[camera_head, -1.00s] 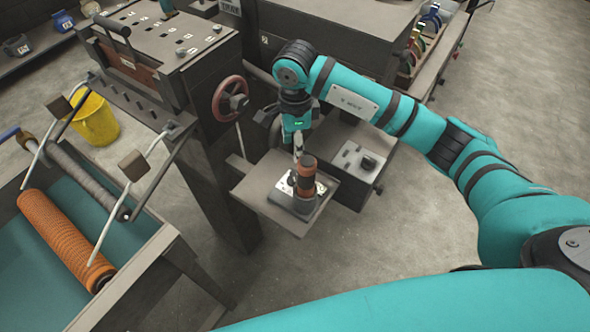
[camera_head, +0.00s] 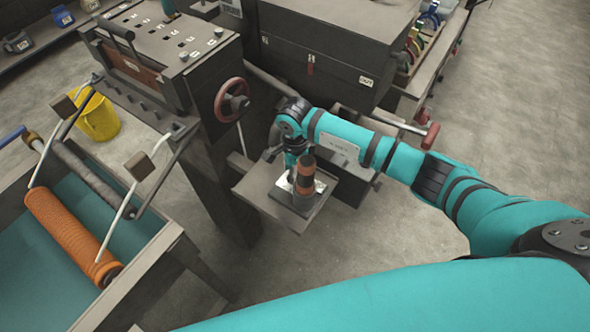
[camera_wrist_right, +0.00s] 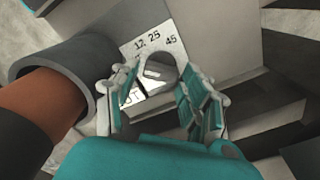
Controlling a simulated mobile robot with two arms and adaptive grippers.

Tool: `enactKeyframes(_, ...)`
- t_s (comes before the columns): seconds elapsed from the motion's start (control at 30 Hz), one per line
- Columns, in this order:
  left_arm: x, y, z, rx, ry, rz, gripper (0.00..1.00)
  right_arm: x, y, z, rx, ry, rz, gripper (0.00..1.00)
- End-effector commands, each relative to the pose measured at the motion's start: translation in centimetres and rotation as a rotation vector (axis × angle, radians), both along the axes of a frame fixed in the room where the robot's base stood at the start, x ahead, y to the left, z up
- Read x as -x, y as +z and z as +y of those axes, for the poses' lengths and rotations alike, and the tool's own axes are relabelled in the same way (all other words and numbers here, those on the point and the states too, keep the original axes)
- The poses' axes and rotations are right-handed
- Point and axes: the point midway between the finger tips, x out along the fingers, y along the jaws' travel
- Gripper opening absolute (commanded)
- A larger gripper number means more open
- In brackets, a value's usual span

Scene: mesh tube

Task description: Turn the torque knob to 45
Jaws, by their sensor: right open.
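The torque knob (camera_wrist_right: 158,72) is a small grey knob on a white dial plate (camera_wrist_right: 128,52) marked 12, 25 and 45. The 45 is at the plate's upper right. The plate's lower part is partly hidden by my gripper. My right gripper (camera_wrist_right: 156,92) is open, with one finger on either side of the knob; I cannot tell whether they touch it. In the head view the dial plate (camera_head: 283,184) lies on a small grey shelf (camera_head: 258,182), and the knob is hidden there. My left gripper is not in view.
An orange-and-black cylinder (camera_head: 305,178) stands in a grey cup close beside the dial; it also shows at left in the wrist view (camera_wrist_right: 40,100). A red handwheel (camera_head: 231,98) is on the machine behind. An orange roller (camera_head: 70,238) lies at left.

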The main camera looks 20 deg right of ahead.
Motion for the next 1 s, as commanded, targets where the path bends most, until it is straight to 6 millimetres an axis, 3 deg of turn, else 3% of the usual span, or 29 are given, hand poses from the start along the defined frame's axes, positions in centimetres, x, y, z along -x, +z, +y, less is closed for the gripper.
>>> enactKeyframes(0.03, -0.02, 0.0, -0.06, 0.001, 0.0, 0.0, 0.4, 0.0, 0.01, 0.0, 0.0, 0.0, 0.0, 0.42)
enactKeyframes(0.33, -0.02, 0.0, -0.19, 0.002, 0.0, -0.001, 0.4, -0.01, 0.05, -0.01, 0.0, 0.0, 0.0, 0.04)
enactKeyframes(1.0, 0.04, -0.21, -0.16, 0.002, 0.001, 0.0, 0.4, -0.04, 0.07, -0.04, 0.0, -0.033, -0.001, 0.04)
